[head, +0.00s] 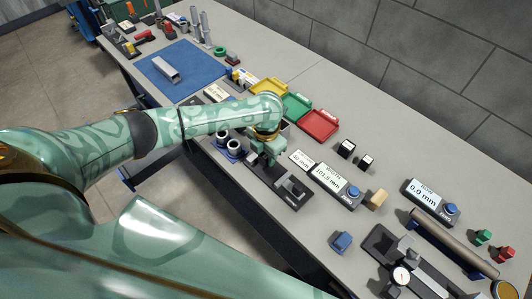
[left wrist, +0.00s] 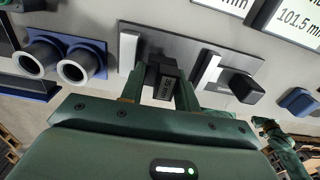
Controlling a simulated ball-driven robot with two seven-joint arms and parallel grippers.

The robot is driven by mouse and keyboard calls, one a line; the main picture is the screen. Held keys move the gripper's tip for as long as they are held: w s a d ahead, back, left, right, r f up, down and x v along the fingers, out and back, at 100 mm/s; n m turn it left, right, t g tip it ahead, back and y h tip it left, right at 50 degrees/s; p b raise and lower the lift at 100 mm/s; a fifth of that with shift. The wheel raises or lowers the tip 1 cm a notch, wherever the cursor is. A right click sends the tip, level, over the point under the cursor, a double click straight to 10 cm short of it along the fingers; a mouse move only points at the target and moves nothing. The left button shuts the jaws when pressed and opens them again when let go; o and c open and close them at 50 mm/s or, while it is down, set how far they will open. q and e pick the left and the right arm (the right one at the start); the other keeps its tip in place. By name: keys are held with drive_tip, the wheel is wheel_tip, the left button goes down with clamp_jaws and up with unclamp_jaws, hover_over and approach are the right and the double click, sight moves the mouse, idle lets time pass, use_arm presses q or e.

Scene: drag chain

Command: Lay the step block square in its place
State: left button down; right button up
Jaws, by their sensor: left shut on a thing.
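My left gripper (head: 262,160) reaches down over the near edge of the bench. In the left wrist view its two fingers (left wrist: 160,92) are shut on a small dark block with a pale label (left wrist: 165,84), which I take for the step block. The block is at a grey fixture plate (left wrist: 180,45), between two pale upright bars (left wrist: 128,50) (left wrist: 208,72). Whether it touches the plate cannot be told. A black knob or block (left wrist: 246,88) stands right of the right bar. In the head view the arm hides the held block; the dark plate (head: 276,181) shows partly. My right gripper is not seen.
Blue holder with two rings (head: 228,147) stands left of the plate. A width display (head: 335,182) and a small card (head: 301,159) are to its right. Two black blocks (head: 346,148) (head: 366,161), a tan block (head: 376,199) and colored trays (head: 318,124) lie around.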

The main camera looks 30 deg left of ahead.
use_arm(q)
drive_tip(key=shift+f+b, duration=1)
drive_tip(key=shift+f, duration=0.4)
idle(0.4)
idle(0.5)
drive_tip(key=c, duration=0.9)
unclamp_jaws()
drive_tip(key=shift+c, duration=0.2)
drive_tip(key=shift+a, duration=0.1)
drive_tip(key=shift+w+r, duration=0.1)
drive_tip(key=shift+r, duration=0.2)
wheel_tip(320, 180, up, 16)
drive_tip(key=p, duration=0.4)
drive_tip(key=shift+s+d+f, duration=0.15)
drive_tip(key=shift+s+d, duration=0.05)
drive_tip(key=shift+d, duration=0.05)
